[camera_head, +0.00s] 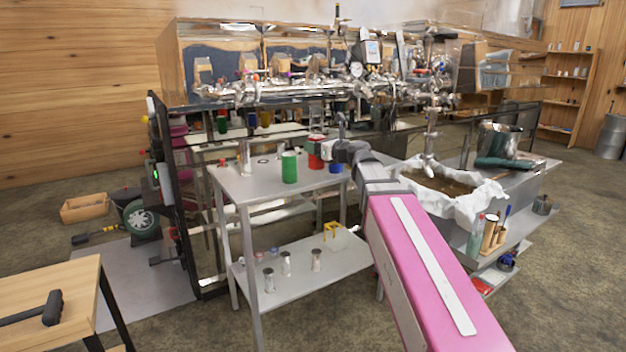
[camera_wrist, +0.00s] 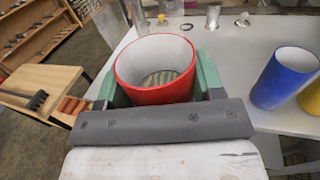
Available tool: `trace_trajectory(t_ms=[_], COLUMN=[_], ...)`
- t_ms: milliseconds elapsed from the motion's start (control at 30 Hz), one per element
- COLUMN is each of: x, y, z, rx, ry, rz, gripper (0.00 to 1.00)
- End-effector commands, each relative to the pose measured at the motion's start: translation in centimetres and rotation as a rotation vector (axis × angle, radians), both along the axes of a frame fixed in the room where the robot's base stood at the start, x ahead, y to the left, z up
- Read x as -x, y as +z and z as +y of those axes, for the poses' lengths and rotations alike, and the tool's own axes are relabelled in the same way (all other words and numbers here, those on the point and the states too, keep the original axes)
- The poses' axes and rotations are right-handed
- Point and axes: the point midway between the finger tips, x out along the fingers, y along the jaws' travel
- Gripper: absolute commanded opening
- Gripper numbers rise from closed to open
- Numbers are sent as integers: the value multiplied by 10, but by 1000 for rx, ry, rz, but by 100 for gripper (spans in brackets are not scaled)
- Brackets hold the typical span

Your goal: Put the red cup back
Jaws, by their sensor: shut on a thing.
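The red cup (camera_wrist: 155,95) is between the two green fingers of my gripper (camera_wrist: 155,80) in the wrist view, with its open rim facing the camera. My gripper is shut on its sides. In the head view the red cup (camera_head: 315,158) is over the back of the grey metal table (camera_head: 232,186), partly hidden by my gripper (camera_head: 325,150). I cannot tell whether its bottom touches the table. A green cup (camera_head: 289,167) stands to its left. A blue cup (camera_head: 336,168) is just to its right, and also right of my gripper in the wrist view (camera_wrist: 285,77).
A yellow cup (camera_wrist: 313,98) is cut off at the right edge of the wrist view. Small jars (camera_head: 286,263) stand on the lower shelf. The large metal evaporator (camera_head: 290,75) rises behind the table.

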Motion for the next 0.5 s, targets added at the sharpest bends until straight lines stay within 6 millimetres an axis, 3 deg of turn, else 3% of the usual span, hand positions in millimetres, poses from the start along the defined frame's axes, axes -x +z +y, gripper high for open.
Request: trace_trajectory(t_ms=[100,233,367,500], x=[-1,-2,-14,-39], y=[16,24,20,5], z=[12,18,20,19], rx=[1,1,1,0], ry=[-4,-8,-10,-10], rz=[-2,1,2,4], gripper=[33,33,33,33])
